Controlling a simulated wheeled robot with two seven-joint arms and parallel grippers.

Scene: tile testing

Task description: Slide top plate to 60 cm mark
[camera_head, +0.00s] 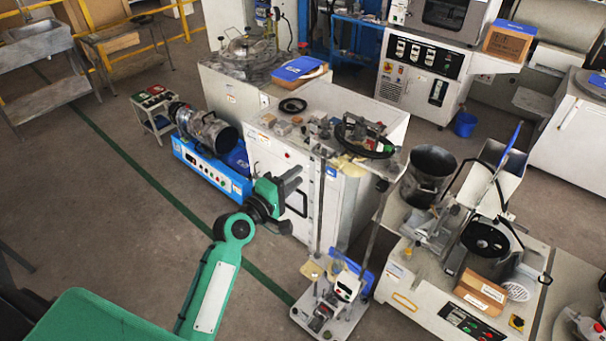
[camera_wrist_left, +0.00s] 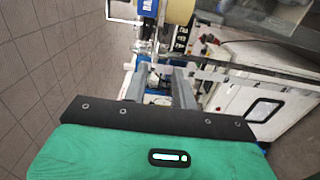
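A tall stand has two thin upright posts (camera_head: 319,215) rising from a pale base plate (camera_head: 345,328) on the floor. A crossbar seems to join the posts near the top, against the cluttered bench; I cannot clearly tell the top plate from what is behind it. No 60 cm mark is legible. My right gripper is out of view.
A white cabinet (camera_head: 262,158) with a black handle stands behind my left gripper. A blue-based machine (camera_head: 205,168) is left of it. A white machine table (camera_head: 405,281) with a metal pot (camera_head: 428,172) is to the right.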

